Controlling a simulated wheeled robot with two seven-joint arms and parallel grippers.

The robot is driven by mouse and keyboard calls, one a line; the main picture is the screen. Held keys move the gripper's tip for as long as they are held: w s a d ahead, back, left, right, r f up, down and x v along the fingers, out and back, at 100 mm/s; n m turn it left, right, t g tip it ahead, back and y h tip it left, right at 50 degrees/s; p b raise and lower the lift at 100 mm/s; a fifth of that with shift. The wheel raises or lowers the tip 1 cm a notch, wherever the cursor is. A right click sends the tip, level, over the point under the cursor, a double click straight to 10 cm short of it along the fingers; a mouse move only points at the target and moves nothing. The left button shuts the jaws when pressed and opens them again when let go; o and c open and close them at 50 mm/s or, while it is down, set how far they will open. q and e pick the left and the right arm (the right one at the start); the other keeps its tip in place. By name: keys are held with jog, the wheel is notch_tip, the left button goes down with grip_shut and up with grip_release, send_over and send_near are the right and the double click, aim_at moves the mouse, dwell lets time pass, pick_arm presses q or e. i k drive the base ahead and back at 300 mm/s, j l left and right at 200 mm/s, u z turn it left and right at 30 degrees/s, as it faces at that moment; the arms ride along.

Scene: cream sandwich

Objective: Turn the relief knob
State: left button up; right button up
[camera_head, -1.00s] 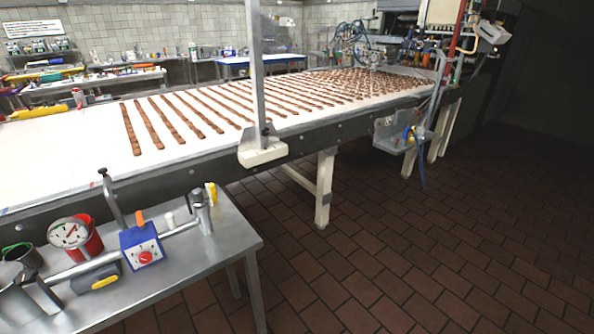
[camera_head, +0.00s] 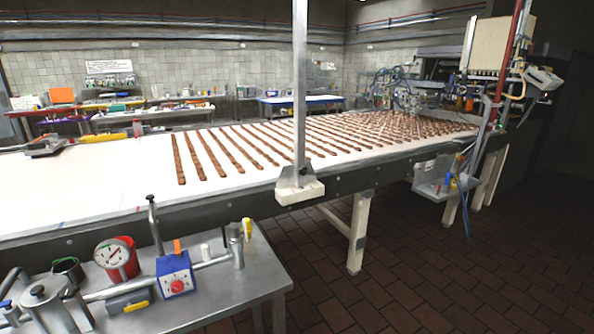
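A blue box with a white front panel (camera_head: 173,268) sits on the steel side table at the lower left. A round red knob (camera_head: 177,286) is on its front panel; I cannot tell whether this is the relief knob. A round white dial gauge (camera_head: 112,253) with a red needle stands to the left of the box, in front of a red container. A metal pipe (camera_head: 212,262) runs beside the box to an upright metal cylinder (camera_head: 236,246). Neither of my grippers shows in the head view.
The steel table (camera_head: 200,308) stands at the front left, with a metal pot (camera_head: 50,304) at its left end. A long white conveyor (camera_head: 110,185) with rows of brown bars lies behind it. A vertical post (camera_head: 299,90) rises at the conveyor's near edge. Tiled floor (camera_head: 430,285) is clear at right.

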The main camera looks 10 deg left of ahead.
aim_at(177, 287)
jog(key=u, duration=1.1)
